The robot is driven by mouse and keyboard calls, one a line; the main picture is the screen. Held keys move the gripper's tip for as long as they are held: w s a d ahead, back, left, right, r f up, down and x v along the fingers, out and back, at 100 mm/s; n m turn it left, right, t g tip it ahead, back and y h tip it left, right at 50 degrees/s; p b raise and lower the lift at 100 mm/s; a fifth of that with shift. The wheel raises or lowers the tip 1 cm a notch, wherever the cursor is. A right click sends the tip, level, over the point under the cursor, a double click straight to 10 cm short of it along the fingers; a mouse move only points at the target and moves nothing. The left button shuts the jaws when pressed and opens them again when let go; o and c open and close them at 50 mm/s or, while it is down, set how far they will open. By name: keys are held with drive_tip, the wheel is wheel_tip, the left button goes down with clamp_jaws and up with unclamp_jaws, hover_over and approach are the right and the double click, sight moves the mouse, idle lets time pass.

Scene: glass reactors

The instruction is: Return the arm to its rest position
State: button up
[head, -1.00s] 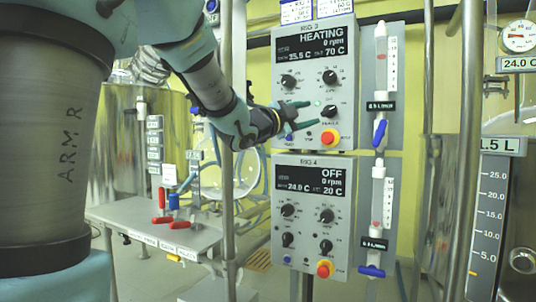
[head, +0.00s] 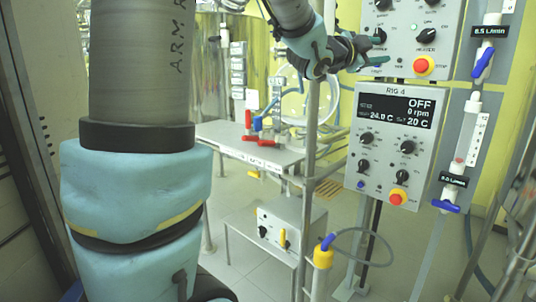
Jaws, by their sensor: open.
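My arm (head: 140,70) fills the left of the head view and reaches across the top to the right. The fingers overlap the lower left part of the upper control box (head: 447,40) in the picture. I cannot tell whether they touch it. The top of this box is outside the frame.
The RIG 4 box (head: 430,140) reads OFF, below my gripper. A metal post (head: 312,130) stands just below my wrist. A grey table (head: 215,132) with red-handled items stands behind. Flow tubes (head: 473,125) hang at right.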

drive_tip(key=w+a+f+n+g+y, duration=0.1)
drive_tip(key=a+f+n+y, duration=1.15)
drive_tip(key=a+f, duration=1)
drive_tip(key=s+a+f+n+g+y, duration=0.1)
drive_tip(key=s+a+f+n+g, duration=0.35)
drive_tip(key=s+f, duration=0.35)
drive_tip(key=s+a+f+n+g+y, duration=0.2)
drive_tip(key=s+a+f+n+g, duration=0.3)
drive_tip(key=s, duration=0.5)
wheel_tip(320, 180, up, 16)
drive_tip(key=m+t+p, duration=0.1)
drive_tip(key=p, duration=1.5)
drive_tip(key=shift+a, duration=0.4)
drive_tip(key=shift+f, duration=0.1)
